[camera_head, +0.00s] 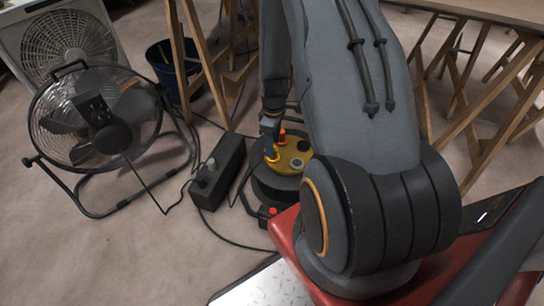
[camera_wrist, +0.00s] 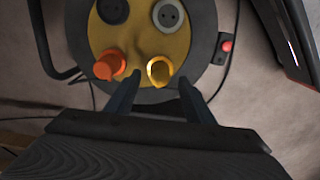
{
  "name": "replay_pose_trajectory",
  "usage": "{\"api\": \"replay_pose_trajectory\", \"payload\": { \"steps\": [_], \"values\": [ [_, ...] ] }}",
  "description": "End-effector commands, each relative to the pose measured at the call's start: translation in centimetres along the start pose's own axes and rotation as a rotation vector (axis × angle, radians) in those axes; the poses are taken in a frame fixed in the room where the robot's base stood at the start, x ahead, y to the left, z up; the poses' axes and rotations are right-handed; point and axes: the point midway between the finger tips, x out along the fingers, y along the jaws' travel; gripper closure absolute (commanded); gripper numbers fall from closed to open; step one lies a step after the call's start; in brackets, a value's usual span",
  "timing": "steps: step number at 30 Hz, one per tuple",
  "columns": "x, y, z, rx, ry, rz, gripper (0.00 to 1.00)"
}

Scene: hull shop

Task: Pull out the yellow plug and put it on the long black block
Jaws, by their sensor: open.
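The yellow plug (camera_wrist: 159,71) sits in the yellow face (camera_wrist: 140,38) of a round black cable reel, best seen in the wrist view. My gripper (camera_wrist: 161,79) is open, its two fingertips on either side of the yellow plug with gaps showing. I cannot tell how deep the fingers reach around it. In the head view my gripper (camera_head: 270,140) hangs over the reel and partly hides its face. The long black block (camera_head: 218,172) lies on the floor left of the reel, with a grey plug or knob on its top.
An orange plug (camera_wrist: 109,66) stands close to my left finger. A floor fan (camera_head: 95,120) stands left of the block. Cables lie around. Wooden trestles (camera_head: 200,65) stand behind.

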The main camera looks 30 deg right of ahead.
Motion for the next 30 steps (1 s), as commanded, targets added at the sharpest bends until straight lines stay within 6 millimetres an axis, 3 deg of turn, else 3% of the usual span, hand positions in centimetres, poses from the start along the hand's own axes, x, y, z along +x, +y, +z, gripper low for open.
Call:
{"api": "replay_pose_trajectory", "payload": {
  "steps": [3,9,30],
  "values": [
    [1.9,-0.1,0.1,0.0,-0.002,-0.003,0.52],
    [3.5,-0.1,0.0,0.0,-0.001,-0.002,0.52],
    [3.6,0.0,0.0,0.0,0.0,-0.001,0.52]
  ]
}}
